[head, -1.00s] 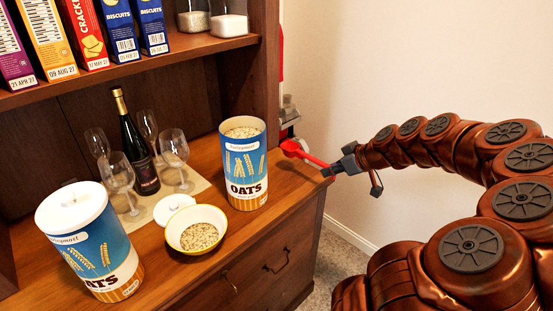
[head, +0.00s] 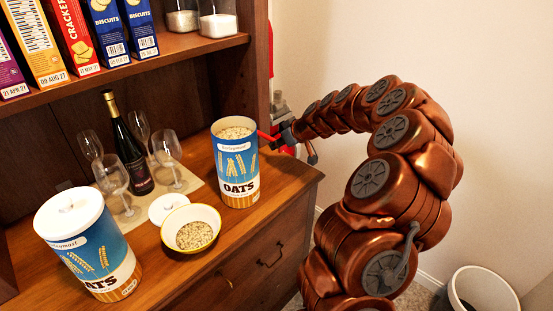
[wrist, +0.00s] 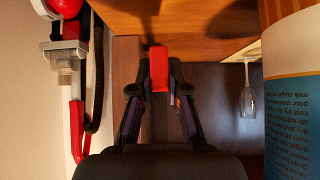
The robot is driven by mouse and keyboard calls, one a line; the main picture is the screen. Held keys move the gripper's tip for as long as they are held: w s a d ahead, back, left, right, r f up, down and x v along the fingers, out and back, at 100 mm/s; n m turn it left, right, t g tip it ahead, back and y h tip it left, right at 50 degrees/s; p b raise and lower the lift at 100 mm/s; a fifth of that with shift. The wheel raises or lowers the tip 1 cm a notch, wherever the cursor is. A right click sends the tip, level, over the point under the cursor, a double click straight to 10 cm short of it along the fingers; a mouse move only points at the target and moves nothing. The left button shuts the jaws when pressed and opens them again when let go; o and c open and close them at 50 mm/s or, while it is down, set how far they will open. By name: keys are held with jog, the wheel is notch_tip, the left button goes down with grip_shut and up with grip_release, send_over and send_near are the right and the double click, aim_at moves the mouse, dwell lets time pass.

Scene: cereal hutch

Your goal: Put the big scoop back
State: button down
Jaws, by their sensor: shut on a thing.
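My gripper (head: 281,134) is shut on the red scoop (head: 265,136), just right of the open oats canister (head: 239,168). In the head view only a short red part of the scoop shows; its bowl is hidden, seemingly behind the canister. In the wrist view, which is upside down, the scoop (wrist: 158,68) is a red end between the fingertips (wrist: 160,90). The blue canister stands upright on the counter, filled with oats near its rim; its side shows at the right of the wrist view (wrist: 292,110). A white lid (head: 168,207) lies on the counter.
A yellow-rimmed bowl of oats (head: 191,229) and a second, lidded canister (head: 88,247) stand left. Wine glasses (head: 167,155) and a dark bottle (head: 130,150) are behind. A red and grey appliance (wrist: 70,95) stands beside the hutch. The counter's right front corner (head: 290,178) is clear.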

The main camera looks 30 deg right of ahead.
notch_tip(320, 180, down, 7)
jog(key=shift+w+a+r+p, duration=0.1)
jog(key=shift+w+r+p, duration=0.1)
jog(key=shift+p, duration=0.35)
jog(key=shift+w+f, duration=0.1)
jog(key=shift+f, duration=0.25)
jog(key=c, duration=1.2)
grip_release()
jog(key=shift+o, duration=0.2)
jog(key=shift+r, duration=0.2)
jog(key=b+v, duration=0.1)
jog(key=v, duration=1.1)
